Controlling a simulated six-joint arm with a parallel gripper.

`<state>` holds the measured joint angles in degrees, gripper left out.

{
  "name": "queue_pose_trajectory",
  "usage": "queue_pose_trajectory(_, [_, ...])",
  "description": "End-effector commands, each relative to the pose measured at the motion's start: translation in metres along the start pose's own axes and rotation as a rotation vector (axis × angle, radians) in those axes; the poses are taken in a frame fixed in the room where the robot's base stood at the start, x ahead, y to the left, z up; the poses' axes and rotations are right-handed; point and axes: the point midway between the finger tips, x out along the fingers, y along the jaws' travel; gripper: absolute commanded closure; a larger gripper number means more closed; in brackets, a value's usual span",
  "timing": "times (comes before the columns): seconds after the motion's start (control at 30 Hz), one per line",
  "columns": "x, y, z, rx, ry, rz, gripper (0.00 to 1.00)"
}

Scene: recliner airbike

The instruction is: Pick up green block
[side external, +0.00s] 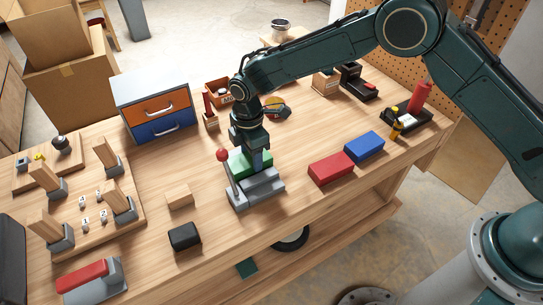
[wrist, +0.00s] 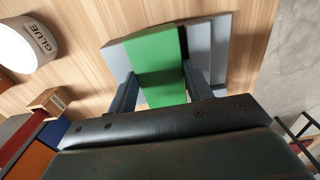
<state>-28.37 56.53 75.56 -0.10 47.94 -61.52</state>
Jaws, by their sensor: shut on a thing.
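The green block (side external: 240,161) is at the grey fixture (side external: 262,190) with the red-knobbed lever (side external: 223,156), near the middle of the bench. My gripper (side external: 256,158) points down over the fixture and is shut on the green block. In the wrist view the green block (wrist: 157,62) lies between the two fingers of my gripper (wrist: 160,88), with grey parts of the fixture (wrist: 208,48) on both sides. I cannot tell whether the block rests on the fixture or is slightly above it.
A red block (side external: 331,168) and a blue block (side external: 364,147) lie to the right. A wooden block (side external: 179,197) and a black block (side external: 185,236) lie to the left. A drawer cabinet (side external: 153,105) stands behind. A glue container (wrist: 28,43) shows in the wrist view.

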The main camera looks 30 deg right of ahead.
Motion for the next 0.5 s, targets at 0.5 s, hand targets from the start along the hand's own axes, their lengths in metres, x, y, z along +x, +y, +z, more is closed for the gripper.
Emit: queue_pose_trajectory(0.5, [-0.019, 0.001, 0.000, 0.000, 0.001, 0.003, 0.75])
